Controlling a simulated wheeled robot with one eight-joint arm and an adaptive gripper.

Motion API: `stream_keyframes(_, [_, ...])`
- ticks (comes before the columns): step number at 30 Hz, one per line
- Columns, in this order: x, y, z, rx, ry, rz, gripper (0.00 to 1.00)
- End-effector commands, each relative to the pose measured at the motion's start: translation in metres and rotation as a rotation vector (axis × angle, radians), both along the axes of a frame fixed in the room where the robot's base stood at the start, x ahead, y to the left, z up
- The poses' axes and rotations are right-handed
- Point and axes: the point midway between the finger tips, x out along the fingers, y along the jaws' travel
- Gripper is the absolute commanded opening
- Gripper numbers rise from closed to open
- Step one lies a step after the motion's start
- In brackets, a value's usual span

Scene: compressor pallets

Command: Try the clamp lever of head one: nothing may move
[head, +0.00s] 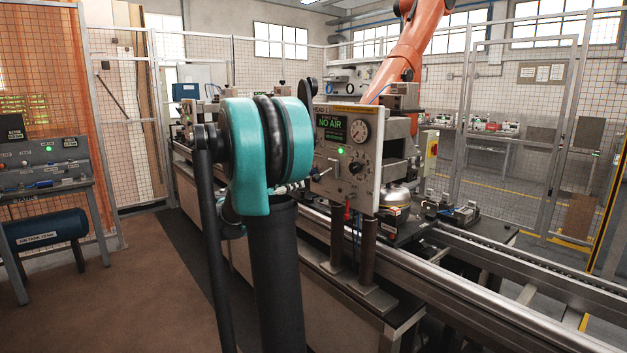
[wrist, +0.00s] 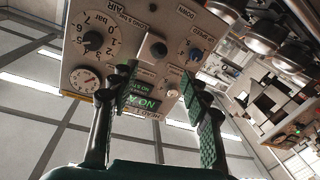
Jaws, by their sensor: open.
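The control panel of the head (head: 352,190) stands over the conveyor, with a green "NO AIR" screen (head: 331,124) and a lit green lamp (head: 340,151). In the wrist view the panel (wrist: 125,20) appears upside down. Contact with the lever cannot be told. In the head view my teal arm hides most of the gripper.
A conveyor (head: 480,285) runs past below. An orange robot arm (head: 405,50) is behind. A bench with an air tank (head: 45,230) stands left; open floor lies before it.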

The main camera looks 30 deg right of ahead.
Motion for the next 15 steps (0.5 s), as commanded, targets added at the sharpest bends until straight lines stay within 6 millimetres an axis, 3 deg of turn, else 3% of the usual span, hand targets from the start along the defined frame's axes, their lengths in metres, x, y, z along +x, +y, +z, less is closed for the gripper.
stream_keyframes(15, [0.019, -0.098, 0.0, 0.001, 0.001, -0.002, 0.47])
